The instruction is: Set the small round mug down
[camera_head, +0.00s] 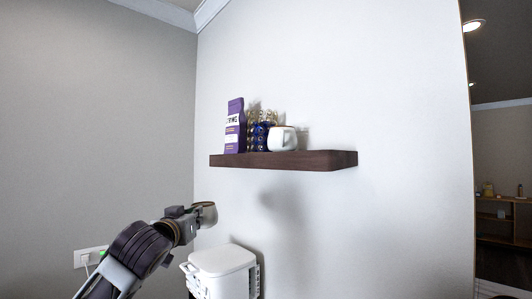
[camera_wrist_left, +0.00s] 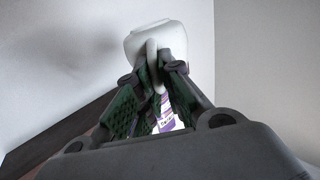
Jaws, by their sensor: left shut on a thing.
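My left gripper (camera_head: 186,212) is shut on the handle of a small round mug (camera_head: 207,214). In the head view, the mug appears below and left of the wall shelf, with a dark opening. In the left wrist view, the gripper (camera_wrist_left: 160,66) pinches the handle, and the mug's white body (camera_wrist_left: 152,42) is beyond the fingertips. The fingers hide part of the handle. The mug looks clear of any surface in the head view. My right gripper is not in view.
The dark wooden shelf (camera_head: 290,161) holds a purple bag (camera_head: 234,126), blue and gold items (camera_head: 259,135) and another white mug (camera_head: 281,139). Its right end is bare. A white boxy object (camera_head: 222,260) stands below. A wall socket (camera_head: 88,258) is at left.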

